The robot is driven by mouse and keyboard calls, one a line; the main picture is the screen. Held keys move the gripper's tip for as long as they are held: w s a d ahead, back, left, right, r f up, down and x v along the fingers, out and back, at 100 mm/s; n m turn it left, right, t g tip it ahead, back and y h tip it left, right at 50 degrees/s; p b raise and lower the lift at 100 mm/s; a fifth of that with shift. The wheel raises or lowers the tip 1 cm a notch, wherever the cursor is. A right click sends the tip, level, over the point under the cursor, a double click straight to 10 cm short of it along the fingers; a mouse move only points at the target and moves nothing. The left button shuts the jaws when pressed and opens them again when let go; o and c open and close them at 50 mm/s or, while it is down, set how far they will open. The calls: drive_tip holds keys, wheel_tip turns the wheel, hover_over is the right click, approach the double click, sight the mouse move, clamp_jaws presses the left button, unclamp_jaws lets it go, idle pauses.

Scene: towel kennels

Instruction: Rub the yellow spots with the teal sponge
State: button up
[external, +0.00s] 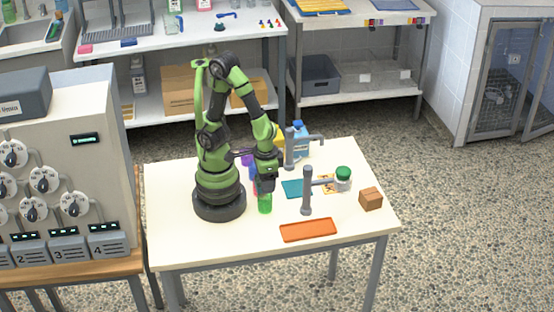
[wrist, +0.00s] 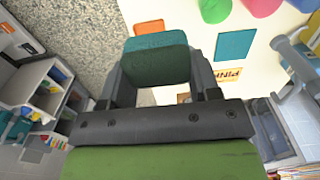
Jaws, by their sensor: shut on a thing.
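In the wrist view the teal sponge (wrist: 155,55), a small block with a darker lower face, sits between the two fingers of my gripper (wrist: 157,74). My gripper is shut on it. A flat teal piece (external: 294,188) lies on the table, also in the wrist view (wrist: 235,45), apart from the sponge.
The table's front left is clear.

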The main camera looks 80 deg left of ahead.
wheel_tip(320, 180, up, 4)
drive_tip(key=shift+f, duration=0.25)
drive_tip(key=w+a, duration=0.6)
drive_tip(key=w, duration=0.2)
hover_over(297, 188)
drive_tip(key=s, duration=0.2)
drive_tip(key=shift+s+f, duration=0.15)
drive_tip(key=shift+f, duration=9.55)
drive_tip(key=shift+w+f, duration=0.45)
drive_tip(key=shift+f, duration=0.05)
drive_tip(key=shift+w+r, duration=0.2)
drive_tip(key=shift+w, duration=2.75)
drive_tip(key=shift+s+a+r, duration=0.1)
drive_tip(key=shift+s, duration=1.7)
drive_tip(key=shift+s+r, duration=0.1)
drive_tip(key=shift+s, duration=1.65)
drive_tip(key=shift+w+a, duration=0.2)
drive_tip(key=shift+w, duration=3.35)
drive_tip(key=shift+s+r, duration=0.15)
drive_tip(key=shift+s, duration=3.4)
drive_tip(key=shift+w, duration=0.15)
wheel_tip(297, 188, up, 7)
